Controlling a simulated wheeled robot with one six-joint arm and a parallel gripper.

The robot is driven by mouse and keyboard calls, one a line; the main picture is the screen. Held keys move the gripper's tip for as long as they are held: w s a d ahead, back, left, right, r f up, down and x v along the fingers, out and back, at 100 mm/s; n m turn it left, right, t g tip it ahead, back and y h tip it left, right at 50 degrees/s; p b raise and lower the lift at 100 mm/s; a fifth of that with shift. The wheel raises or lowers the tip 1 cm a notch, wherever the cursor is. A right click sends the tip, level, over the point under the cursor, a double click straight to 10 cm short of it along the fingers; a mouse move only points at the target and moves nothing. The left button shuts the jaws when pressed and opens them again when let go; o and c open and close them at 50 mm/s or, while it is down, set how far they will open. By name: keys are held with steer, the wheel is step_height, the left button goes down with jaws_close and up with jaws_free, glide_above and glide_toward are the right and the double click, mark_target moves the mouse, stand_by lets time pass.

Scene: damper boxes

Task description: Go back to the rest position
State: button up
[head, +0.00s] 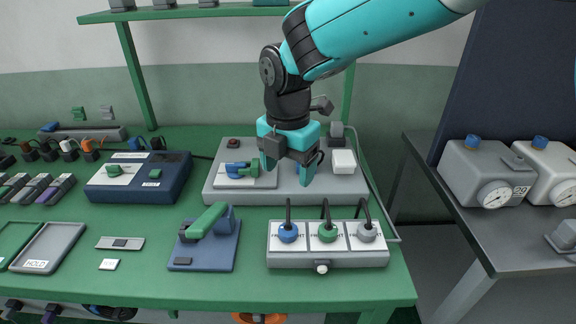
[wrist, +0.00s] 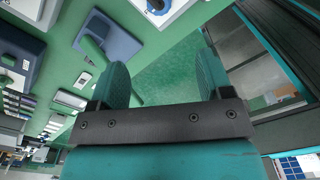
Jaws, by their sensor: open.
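My gripper (head: 287,172) hangs above the back right part of the green table (head: 180,280) in the head view, in front of a grey panel box (head: 325,187). Its two teal fingers are apart with nothing between them. The wrist view shows the same open fingers (wrist: 162,85) with green table surface beyond them. My arm reaches in from the upper right. Whether the fingertips touch the panel box cannot be told.
A dark blue box (head: 138,190) is at left. Gauge boxes (head: 488,172) stand on a side table. A green shelf (head: 190,13) runs above.

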steer(key=shift+r, duration=0.15)
steer(key=s+d+r+m+y, duration=0.2)
steer(key=s+d+m, duration=0.4)
steer(key=s+m, duration=0.5)
steer(key=s+d+r+m+y, duration=0.2)
steer(key=s+d+r+m, duration=0.2)
steer(key=s+d+m, duration=0.3)
steer(key=s+m, duration=0.4)
steer(key=shift+d+r, duration=0.2)
stand_by(0.4)
